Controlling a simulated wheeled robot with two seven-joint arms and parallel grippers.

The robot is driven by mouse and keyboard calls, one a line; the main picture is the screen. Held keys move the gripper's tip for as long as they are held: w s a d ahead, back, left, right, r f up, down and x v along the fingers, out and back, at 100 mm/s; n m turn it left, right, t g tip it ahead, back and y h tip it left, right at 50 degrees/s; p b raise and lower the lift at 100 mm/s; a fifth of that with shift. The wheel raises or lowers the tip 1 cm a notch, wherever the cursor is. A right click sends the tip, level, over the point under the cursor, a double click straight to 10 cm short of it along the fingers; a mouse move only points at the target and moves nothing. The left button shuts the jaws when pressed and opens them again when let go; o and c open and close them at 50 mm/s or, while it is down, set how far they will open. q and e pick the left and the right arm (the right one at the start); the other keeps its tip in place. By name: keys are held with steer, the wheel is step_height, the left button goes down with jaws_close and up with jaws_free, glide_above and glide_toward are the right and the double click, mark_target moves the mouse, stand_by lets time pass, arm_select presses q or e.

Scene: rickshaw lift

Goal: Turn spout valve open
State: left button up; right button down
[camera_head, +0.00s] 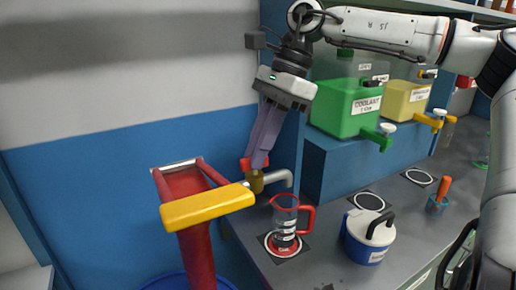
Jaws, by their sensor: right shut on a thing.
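The spout valve has a small red handle (245,164) on a brass body (255,183), with a grey curved spout pipe (281,177) reaching right and bending down. My right gripper (261,160) comes down from above, its two long fingers close together and shut on the red handle. The fingers hide part of the handle, so its exact angle is hard to tell. A clear jug (285,222) with a red rim and handle stands below the spout on a round marked spot. My left gripper is not in view.
A yellow-topped red stand (207,206) is left of the valve. On the grey bench (330,272) are a blue-white lidded jug (368,238) and an orange-handled tool (443,190) in a holder. Green (345,106) and yellow (405,101) tap containers sit on a blue ledge behind.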

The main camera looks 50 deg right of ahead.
steer(key=shift+r+n+g, duration=0.1)
steer(key=shift+n+g, duration=0.2)
steer(key=shift+n, duration=0.2)
steer(key=c, duration=1.8)
jaws_free()
steer(key=shift+o, duration=0.2)
steer(key=v, duration=1)
steer(key=shift+d, duration=0.1)
